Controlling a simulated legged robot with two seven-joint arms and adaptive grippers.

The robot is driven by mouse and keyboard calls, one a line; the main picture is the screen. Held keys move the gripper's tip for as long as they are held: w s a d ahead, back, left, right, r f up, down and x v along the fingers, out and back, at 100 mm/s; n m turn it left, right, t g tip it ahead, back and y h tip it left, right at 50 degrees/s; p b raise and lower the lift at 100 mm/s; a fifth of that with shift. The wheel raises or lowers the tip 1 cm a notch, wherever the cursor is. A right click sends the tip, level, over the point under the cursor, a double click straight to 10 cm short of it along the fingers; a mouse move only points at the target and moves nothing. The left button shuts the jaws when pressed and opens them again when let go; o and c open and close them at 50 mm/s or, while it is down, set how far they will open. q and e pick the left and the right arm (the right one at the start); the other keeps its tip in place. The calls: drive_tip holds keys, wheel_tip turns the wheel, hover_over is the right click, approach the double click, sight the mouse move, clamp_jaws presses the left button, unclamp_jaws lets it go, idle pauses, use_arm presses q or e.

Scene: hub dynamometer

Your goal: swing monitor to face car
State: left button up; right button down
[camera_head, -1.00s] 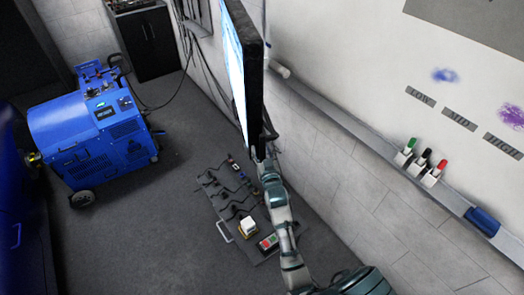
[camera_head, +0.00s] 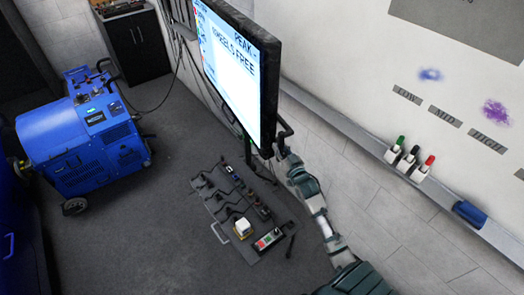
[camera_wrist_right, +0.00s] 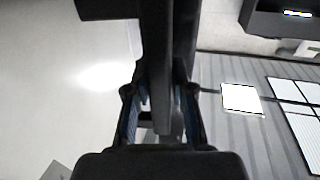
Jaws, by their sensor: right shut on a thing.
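The monitor (camera_head: 240,65) is a thin black-framed screen on the wall side. Its lit white face looks left and toward me, with the words "PEAK" and "WHEELS FREE" showing. My right gripper (camera_head: 281,147) is at the lower right edge of the monitor, shut on a dark handle (camera_head: 285,131) there. In the right wrist view my right gripper (camera_wrist_right: 160,112) has its fingers on both sides of a dark bar (camera_wrist_right: 178,45). The car (camera_head: 18,235) shows only as a dark blue body side at the left edge. My left gripper is not in view.
A blue wheeled dynamometer unit (camera_head: 82,140) stands at the left. A dark tool board (camera_head: 222,208) lies on the floor below the monitor. A wall ledge (camera_head: 350,128) with markers (camera_head: 409,160) and a blue eraser (camera_head: 470,213) runs along the right. Grey floor between is open.

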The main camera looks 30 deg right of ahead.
drive_tip(key=s+d, duration=0.1)
drive_tip(key=d, duration=0.7)
drive_tip(key=shift+f+b, duration=0.2)
drive_tip(key=shift+b, duration=0.2)
drive_tip(key=shift+a, duration=0.15)
drive_tip(key=c, duration=1)
unclamp_jaws()
drive_tip(key=shift+s, duration=0.1)
drive_tip(key=s+a, duration=0.2)
drive_tip(key=s, duration=0.9)
drive_tip(key=shift+s, duration=0.35)
drive_tip(key=shift+d, duration=0.1)
